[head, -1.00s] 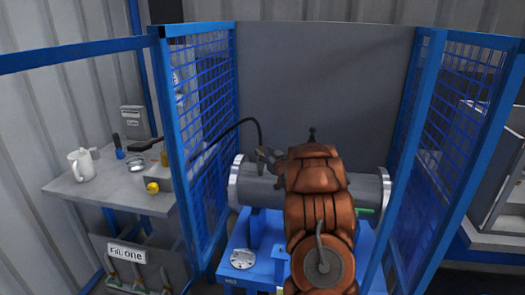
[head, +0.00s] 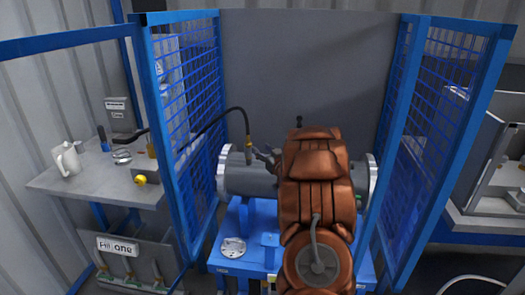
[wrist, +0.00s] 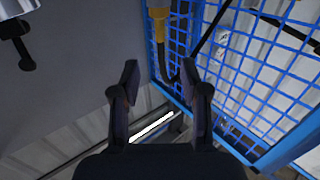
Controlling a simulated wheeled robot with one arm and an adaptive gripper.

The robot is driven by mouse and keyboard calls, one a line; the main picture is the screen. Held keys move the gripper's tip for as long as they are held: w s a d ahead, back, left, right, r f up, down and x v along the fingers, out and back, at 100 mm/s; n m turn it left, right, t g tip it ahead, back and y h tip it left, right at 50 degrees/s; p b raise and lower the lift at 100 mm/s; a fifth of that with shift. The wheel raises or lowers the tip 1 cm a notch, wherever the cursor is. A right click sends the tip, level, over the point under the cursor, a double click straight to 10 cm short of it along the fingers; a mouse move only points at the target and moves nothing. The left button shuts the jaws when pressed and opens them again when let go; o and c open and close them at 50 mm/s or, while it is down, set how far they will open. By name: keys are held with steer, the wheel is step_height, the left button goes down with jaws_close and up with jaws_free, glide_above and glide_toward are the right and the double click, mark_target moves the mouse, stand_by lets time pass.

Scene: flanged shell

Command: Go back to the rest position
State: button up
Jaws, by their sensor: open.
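The grey flanged shell (head: 245,181) lies on its side on a blue stand, with a pale flange ring at each end; my arm hides its middle. My gripper (head: 265,157) is in front of the shell's upper left part, just right of a black hose's brass end fitting (head: 248,149). In the wrist view my gripper (wrist: 160,84) has its two dark fingers spread with nothing held between them. The hose's brass fitting (wrist: 158,14) also shows there, beyond the fingers.
Blue mesh fence panels stand left (head: 190,100) and right (head: 432,135) of the shell, with a grey panel (head: 305,75) behind. A bench (head: 90,185) at left carries a white jug (head: 68,160) and small items. A round disc (head: 233,247) lies on the blue stand.

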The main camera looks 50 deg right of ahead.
stand_by(0.4)
steer(key=s+a+r+g+p, duration=0.1)
steer(key=s+a+g, duration=0.25)
steer(key=a, duration=0.45)
steer(key=s+a+r+g+y+p, duration=0.15)
steer(key=a+g, duration=0.25)
steer(key=a, duration=0.4)
steer(key=s+a+g+h+p, duration=0.1)
steer(key=s+a+g, duration=0.2)
steer(key=a, duration=0.5)
steer(key=s+a+n+g+y, duration=0.1)
steer(key=s+a+g, duration=0.3)
steer(key=s+a, duration=0.8)
steer(key=s+a+r+n+g+y+p, duration=0.1)
steer(key=s+a+g+y, duration=0.3)
steer(key=s+a, duration=0.8)
steer(key=s+n, duration=0.1)
steer(key=s, duration=0.4)
steer(key=shift+s+r+n+p, duration=0.3)
steer(key=shift+s, duration=0.1)
steer(key=shift+g, duration=0.25)
